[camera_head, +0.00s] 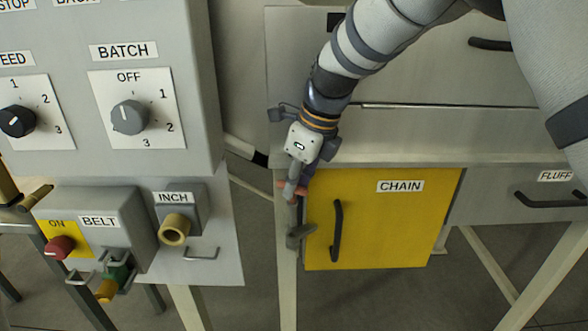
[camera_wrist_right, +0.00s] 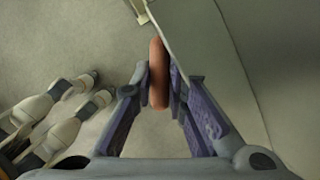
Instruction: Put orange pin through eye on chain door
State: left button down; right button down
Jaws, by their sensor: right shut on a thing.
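The yellow chain door (camera_head: 381,225), labelled CHAIN, appears closed, with a dark vertical handle (camera_head: 337,230). Grey latch hardware (camera_head: 299,236) is at its left edge; I cannot make out the eye itself. My right gripper (camera_head: 291,188) is at the door's upper left corner, above this hardware. It is shut on the orange pin (camera_wrist_right: 157,75), which stands lengthwise between the fingertips in the right wrist view. In the head view the fingers mostly hide the pin. I cannot tell whether its end touches the eye. My left gripper does not show.
A grey control panel (camera_head: 105,160) stands close on the left, with an INCH post (camera_head: 174,229) and a BELT box (camera_head: 97,228) sticking out. A grey FLUFF door (camera_head: 500,207) is on the right. There is open floor below the chain door.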

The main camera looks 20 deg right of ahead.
aim_at(294, 216)
jog(key=shift+f, duration=0.5)
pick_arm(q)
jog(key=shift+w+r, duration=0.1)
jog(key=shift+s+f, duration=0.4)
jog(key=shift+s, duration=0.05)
pick_arm(e)
jog(key=shift+f, duration=3.55)
jog(key=c, duration=1.5)
grip_release()
jog(key=v, duration=1.2)
